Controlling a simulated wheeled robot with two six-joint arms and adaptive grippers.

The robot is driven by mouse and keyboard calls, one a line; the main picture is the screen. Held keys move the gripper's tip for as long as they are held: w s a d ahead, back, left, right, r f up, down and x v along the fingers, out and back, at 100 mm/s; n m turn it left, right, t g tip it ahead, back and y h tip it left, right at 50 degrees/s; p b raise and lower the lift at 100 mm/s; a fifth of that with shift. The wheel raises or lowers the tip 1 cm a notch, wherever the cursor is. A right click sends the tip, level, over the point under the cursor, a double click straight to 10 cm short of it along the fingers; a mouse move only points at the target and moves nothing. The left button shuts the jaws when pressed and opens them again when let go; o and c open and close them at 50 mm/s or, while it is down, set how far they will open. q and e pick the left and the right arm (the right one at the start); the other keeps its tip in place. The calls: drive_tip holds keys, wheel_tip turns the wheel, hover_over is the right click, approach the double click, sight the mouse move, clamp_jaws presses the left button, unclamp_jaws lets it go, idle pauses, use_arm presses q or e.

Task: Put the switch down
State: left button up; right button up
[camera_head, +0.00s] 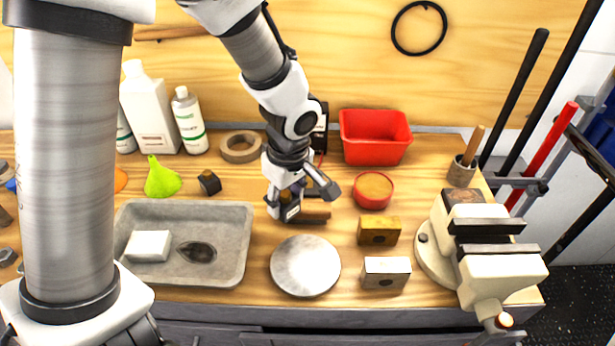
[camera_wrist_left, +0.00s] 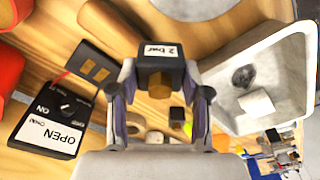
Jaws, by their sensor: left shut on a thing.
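My left gripper (camera_head: 289,200) is shut on the switch (camera_head: 291,211), a small dark block with a white label. In the left wrist view, the switch (camera_wrist_left: 160,68) sits between the two fingers (camera_wrist_left: 160,95). Its label reads "2 bar" and a brass-coloured part shows below the label. In the head view the gripper is over the middle of the bench, behind the round metal disc (camera_head: 305,266). I cannot tell whether the switch touches the bench. My right gripper is not in view.
A black box marked "OPEN" and "ON" (camera_wrist_left: 50,125) lies near a black plate with bronze patches (camera_wrist_left: 94,70). A grey tray (camera_head: 232,265) is left of the disc. A red bin (camera_head: 375,150) stands behind; a vise (camera_head: 495,245) is right.

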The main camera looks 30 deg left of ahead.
use_arm(q)
drive_tip(key=w+a+p, duration=0.1)
drive_tip(key=w, duration=0.3)
drive_tip(key=w+a+p, duration=0.1)
drive_tip(key=w+a, duration=0.1)
drive_tip(key=w, duration=0.2)
drive_tip(key=w+a+f+p, duration=0.1)
drive_tip(key=w, duration=0.3)
drive_tip(key=shift+w+a, duration=0.1)
drive_tip(key=shift+a, duration=0.15)
drive_tip(key=f, duration=0.2)
drive_tip(key=w+f+p, duration=0.1)
drive_tip(key=shift+f, duration=0.35)
drive_tip(key=shift+a+f, duration=0.1)
drive_tip(key=shift+s+f, duration=0.1)
drive_tip(key=shift+f, duration=0.1)
drive_tip(key=o, duration=1.2)
